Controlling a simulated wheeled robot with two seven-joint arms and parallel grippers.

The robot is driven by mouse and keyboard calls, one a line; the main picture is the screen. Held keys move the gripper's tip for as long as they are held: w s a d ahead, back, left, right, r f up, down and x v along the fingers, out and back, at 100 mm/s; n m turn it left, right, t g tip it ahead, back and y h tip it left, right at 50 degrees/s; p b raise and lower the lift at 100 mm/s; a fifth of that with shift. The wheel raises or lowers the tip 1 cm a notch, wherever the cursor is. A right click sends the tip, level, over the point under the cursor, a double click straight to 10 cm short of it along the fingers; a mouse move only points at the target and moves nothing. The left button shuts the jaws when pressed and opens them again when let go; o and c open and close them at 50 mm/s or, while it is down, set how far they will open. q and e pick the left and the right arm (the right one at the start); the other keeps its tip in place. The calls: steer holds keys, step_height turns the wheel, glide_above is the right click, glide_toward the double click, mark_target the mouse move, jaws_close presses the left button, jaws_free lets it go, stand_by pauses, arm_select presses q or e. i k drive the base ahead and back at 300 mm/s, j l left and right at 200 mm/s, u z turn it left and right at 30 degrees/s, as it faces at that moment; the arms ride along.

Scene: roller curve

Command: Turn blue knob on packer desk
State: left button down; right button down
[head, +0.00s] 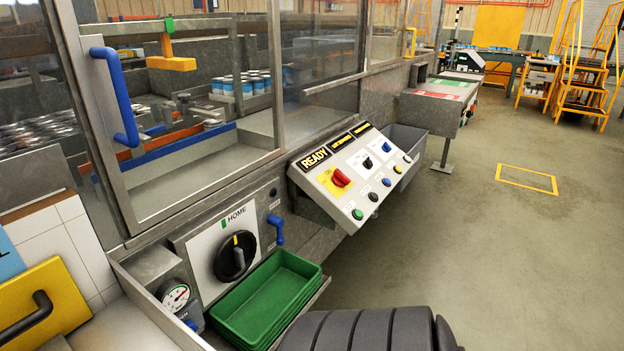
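A sloped control desk (330,205) stands in the middle of the head view, with a lit READY sign (314,158) along its top. Its face carries a red knob (341,178) on a yellow plate, a dark knob (368,163) and another dark or bluish knob (386,147). A row of round buttons runs below them, including a green one (357,214) and a blue one (387,182). A second desk (440,97) with green and red top panels stands farther back; its controls are too small to tell. I cannot read which desk is the packer desk. Neither gripper shows.
A glazed machine guard with a blue door handle (117,95) lines the left. Below it are a black HOME dial (236,256), a blue valve lever (276,229), a gauge (175,296) and green trays (268,298). Open floor (480,250) lies to the right.

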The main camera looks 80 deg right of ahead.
mark_target(385, 147)
steer(key=z, duration=2.75)
